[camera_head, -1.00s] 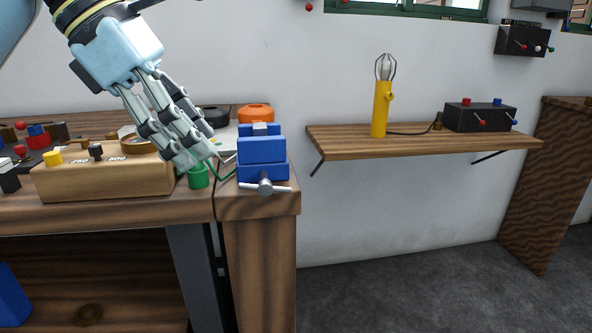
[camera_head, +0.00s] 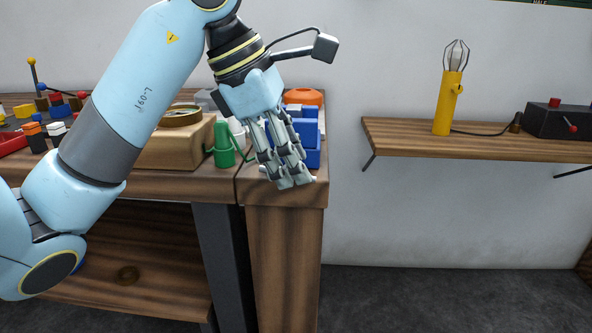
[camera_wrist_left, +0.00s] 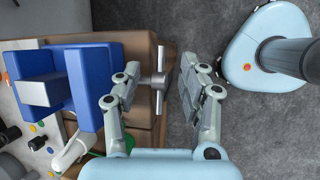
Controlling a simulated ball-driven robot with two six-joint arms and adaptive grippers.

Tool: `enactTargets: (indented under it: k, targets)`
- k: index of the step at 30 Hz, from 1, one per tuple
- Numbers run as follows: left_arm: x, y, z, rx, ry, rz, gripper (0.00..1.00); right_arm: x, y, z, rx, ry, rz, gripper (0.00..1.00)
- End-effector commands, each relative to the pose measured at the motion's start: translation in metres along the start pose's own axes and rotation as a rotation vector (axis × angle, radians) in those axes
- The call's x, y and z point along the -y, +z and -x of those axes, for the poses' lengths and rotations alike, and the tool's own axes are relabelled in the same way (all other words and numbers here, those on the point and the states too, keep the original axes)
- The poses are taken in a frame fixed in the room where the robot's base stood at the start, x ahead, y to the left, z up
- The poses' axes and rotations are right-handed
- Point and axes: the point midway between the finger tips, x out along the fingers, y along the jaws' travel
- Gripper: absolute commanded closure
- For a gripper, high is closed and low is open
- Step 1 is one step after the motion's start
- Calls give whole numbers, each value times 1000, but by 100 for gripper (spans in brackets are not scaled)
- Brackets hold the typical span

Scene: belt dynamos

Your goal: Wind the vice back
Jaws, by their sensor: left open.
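The blue vice (camera_head: 312,157) is mounted at the right end of the workbench, partly covered by my left gripper (camera_head: 288,183) in the head view. The left wrist view shows the blue vice (camera_wrist_left: 85,88) at the left, with its grey screw and crossbar handle (camera_wrist_left: 158,82) sticking out. The open fingers of my left gripper (camera_wrist_left: 162,68) lie on either side of the handle, with gaps visible, so it does not look gripped. The head view hides the handle behind the fingers. My right gripper is not in view.
A green cup-like part (camera_head: 222,145) and a wooden box (camera_head: 170,148) stand left of the vice. An orange round object (camera_head: 303,96) lies behind it. A wall shelf (camera_head: 400,143) with a yellow lamp (camera_head: 447,105) is at the right, with open floor below.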

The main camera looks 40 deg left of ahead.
Motion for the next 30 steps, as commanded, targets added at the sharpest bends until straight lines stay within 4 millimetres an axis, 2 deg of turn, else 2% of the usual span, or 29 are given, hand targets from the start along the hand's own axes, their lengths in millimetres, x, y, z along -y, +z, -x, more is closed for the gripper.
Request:
enactTargets:
  k: [4, 13, 22, 30]
  targets:
    - [0, 0, -12, 0, -1, 1, 58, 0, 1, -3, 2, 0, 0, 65]
    - [0, 0, -13, -1, 0, 0, 59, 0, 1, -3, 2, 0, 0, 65]
    - [0, 0, -13, 0, 1, 0, 99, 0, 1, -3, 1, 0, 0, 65]
    - [-1, -2, -14, 10, 6, 0, 100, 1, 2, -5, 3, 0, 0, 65]
